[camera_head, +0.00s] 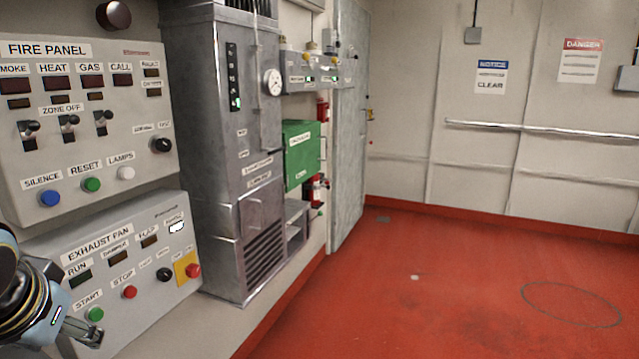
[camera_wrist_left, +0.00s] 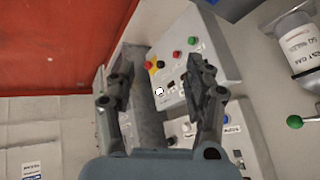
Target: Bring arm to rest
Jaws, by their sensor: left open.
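My left gripper (camera_head: 88,334) is at the lower left of the head view, in front of the lower left part of the exhaust fan panel (camera_head: 140,300). In the left wrist view my left gripper (camera_wrist_left: 160,92) has its two fingers apart with nothing between them. The exhaust fan panel (camera_wrist_left: 212,62) shows beyond the fingers there, with its buttons. Whether the gripper touches the panel cannot be told. My right gripper is not in either view.
The fire panel (camera_head: 125,130) is above the exhaust fan panel. A tall grey cabinet (camera_head: 225,150) and a green box (camera_head: 300,140) stand farther along the wall. The red floor (camera_head: 400,310) is clear. A bottle (camera_wrist_left: 296,46) shows in the left wrist view.

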